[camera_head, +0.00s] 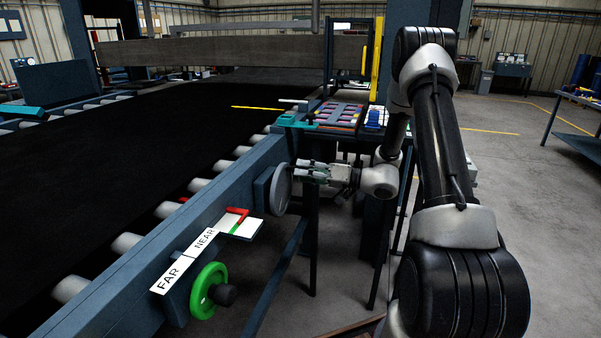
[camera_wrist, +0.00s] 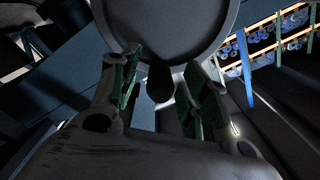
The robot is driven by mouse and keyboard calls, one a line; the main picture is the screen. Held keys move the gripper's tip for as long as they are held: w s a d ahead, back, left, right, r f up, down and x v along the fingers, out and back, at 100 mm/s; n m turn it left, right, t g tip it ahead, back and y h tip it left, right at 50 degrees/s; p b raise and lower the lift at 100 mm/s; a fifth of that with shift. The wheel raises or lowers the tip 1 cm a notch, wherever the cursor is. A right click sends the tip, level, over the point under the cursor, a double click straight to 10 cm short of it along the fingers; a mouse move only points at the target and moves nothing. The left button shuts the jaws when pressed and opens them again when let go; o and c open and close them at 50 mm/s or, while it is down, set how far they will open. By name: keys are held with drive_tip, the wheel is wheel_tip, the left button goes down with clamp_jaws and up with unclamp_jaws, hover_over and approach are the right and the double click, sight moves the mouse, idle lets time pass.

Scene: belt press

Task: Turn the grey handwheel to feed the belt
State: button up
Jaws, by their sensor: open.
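The grey handwheel (camera_head: 281,189) is a disc on the side of the blue belt frame, seen nearly edge-on in the head view. My gripper (camera_head: 304,172) is at its right, level with its upper half. In the wrist view the wheel's grey rim and face (camera_wrist: 165,18) fill the top middle. A dark round handle knob (camera_wrist: 160,84) shows between the green-padded fingers of my gripper (camera_wrist: 163,88). The fingers are spread, with a gap on both sides of the knob. The black belt (camera_head: 130,165) lies on grey rollers.
A green handwheel (camera_head: 209,291) with a black knob is on the frame closer to me. White FAR and NEAR labels (camera_head: 186,262) and a red-and-green marker (camera_head: 238,222) sit above it. Open floor is on the right.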

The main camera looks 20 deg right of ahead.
drive_tip(key=v, duration=1)
drive_tip(key=shift+s+d, duration=0.1)
